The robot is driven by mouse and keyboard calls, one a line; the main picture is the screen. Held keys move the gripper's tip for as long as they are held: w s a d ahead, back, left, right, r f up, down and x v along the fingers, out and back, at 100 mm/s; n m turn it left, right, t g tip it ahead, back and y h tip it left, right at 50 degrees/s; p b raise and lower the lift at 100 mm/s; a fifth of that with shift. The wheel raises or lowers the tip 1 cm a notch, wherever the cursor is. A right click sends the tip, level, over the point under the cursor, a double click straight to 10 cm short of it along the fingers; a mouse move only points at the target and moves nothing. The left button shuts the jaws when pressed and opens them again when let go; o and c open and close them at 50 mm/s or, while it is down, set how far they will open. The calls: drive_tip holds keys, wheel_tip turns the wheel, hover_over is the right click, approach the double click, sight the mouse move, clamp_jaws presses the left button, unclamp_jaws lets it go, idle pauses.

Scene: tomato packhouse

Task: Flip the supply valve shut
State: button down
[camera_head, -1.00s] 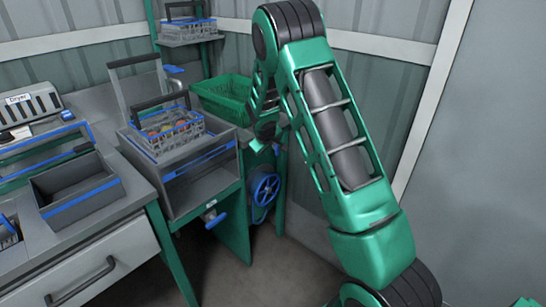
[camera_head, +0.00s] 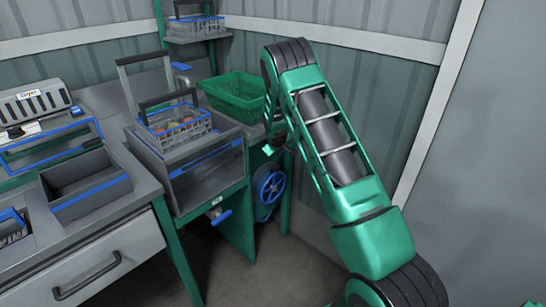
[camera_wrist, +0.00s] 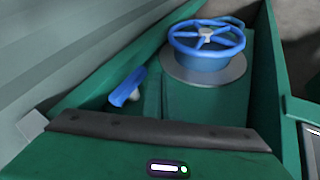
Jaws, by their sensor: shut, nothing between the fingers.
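A blue lever handle (camera_wrist: 127,88) on a short pale stem shows in the wrist view, in a green recess left of a blue handwheel (camera_wrist: 207,38). No label shows, so I cannot confirm that it is the supply valve. The handwheel also shows in the head view (camera_head: 270,187), below my gripper. Another blue lever (camera_head: 217,213) sits on the green panel under the bench. My gripper (camera_head: 269,149) is shut and empty in the head view, beside the green stand above the wheel. My forearm partly hides it, and I cannot tell whether it touches anything.
A green basket (camera_head: 235,88) stands behind my gripper. A grey bin (camera_head: 217,168) holding a wire crate (camera_head: 190,132) of produce stands to the left. A drawer bench (camera_head: 105,262) fills the left, and corrugated walls close the back. The floor below the wheel is clear.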

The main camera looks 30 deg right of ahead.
drive_tip(key=shift+w+d, duration=0.35)
drive_tip(key=shift+d, duration=0.55)
drive_tip(key=shift+d+f, duration=0.1)
drive_tip(key=shift+d, duration=0.05)
drive_tip(key=shift+a+f, duration=0.1)
drive_tip(key=shift+a, duration=0.1)
drive_tip(key=shift+d+f, duration=0.1)
idle(0.3)
